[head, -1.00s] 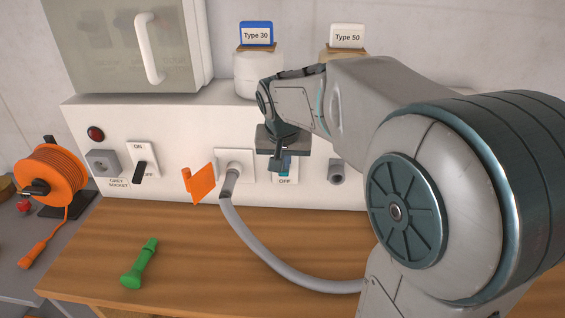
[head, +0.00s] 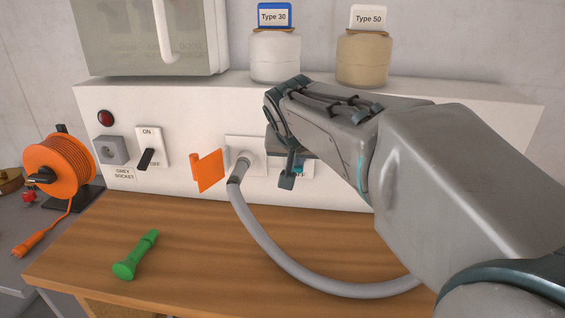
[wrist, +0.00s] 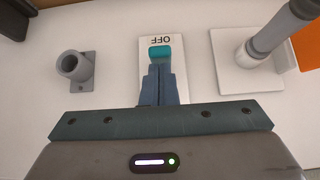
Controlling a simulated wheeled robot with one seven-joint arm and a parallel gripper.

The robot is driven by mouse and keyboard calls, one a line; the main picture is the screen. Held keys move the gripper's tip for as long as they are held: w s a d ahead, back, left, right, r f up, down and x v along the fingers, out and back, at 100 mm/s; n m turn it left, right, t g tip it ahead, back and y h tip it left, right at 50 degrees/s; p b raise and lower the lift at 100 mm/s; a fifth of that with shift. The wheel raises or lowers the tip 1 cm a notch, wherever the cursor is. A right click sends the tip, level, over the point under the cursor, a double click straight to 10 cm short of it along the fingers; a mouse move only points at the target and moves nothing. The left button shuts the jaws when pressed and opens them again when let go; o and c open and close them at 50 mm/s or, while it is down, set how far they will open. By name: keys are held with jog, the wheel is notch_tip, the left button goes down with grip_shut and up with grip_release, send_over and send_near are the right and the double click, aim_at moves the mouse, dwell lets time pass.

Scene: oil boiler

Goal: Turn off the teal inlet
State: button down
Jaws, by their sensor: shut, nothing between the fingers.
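The teal switch lever (wrist: 159,53) shows in the wrist view on a white plate (wrist: 176,44), its tip close to the upside-down OFF lettering. The plate's ON end is hidden behind my gripper. My gripper (wrist: 161,70) is shut and empty, with its fingertips at the lever; I cannot tell whether they touch it. In the head view my gripper (head: 287,182) is in front of the white panel (head: 330,188), and the arm and fingers cover most of the switch.
A grey hose (head: 262,243) plugs into the panel left of the switch, beside an orange flap (head: 208,171). A green tool (head: 136,255) lies on the wooden bench. A grey pipe stub (wrist: 75,67) flanks the plate.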

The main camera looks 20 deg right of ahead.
jog(key=shift+s+a+f+t+h+b, duration=0.15)
jog(key=shift+f+t+b, duration=0.15)
jog(key=shift+b, duration=0.75)
jog(key=shift+s+d+f+t+h+b, duration=0.1)
jog(key=shift+f+t+b, duration=0.25)
jog(key=shift+b, duration=0.75)
jog(key=shift+s+a+f+t+h+b, duration=0.15)
jog(key=shift+f+b, duration=0.25)
jog(key=shift+b, duration=0.65)
jog(key=shift+w+d+r+p, duration=0.1)
jog(key=shift+w+r+p, duration=0.05)
jog(key=shift+r+p, duration=0.55)
jog(key=shift+r+p, duration=0.55)
jog(key=shift+r, duration=0.1)
